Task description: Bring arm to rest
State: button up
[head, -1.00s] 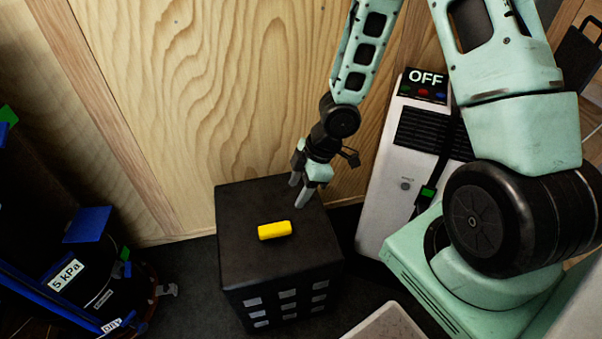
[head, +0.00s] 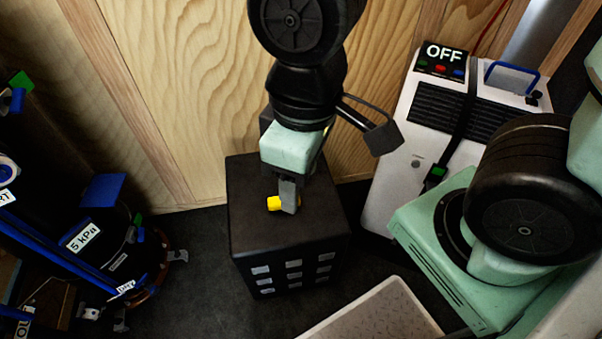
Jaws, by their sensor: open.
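My gripper (head: 289,197) hangs from my mint-and-black arm above the black box, pointing down. A grey finger stands in front of a small yellow block (head: 274,204) and hides part of it. The block lies on top of the black box (head: 260,232). The gripper is open; I cannot tell whether its fingers touch the block. The far finger is mostly hidden.
A white unit with an OFF panel (head: 444,58) and a black strap stands to the right against the wooden wall (head: 180,90). Dark equipment with a 5 kPa label (head: 83,237) stands at the left. A pale speckled panel (head: 375,312) lies front right.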

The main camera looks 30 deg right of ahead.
jog(key=shift+s+a+r, duration=0.15)
jog(key=shift+s, duration=0.25)
notch_tip(320, 180, up, 17)
jog(key=p, duration=1.7)
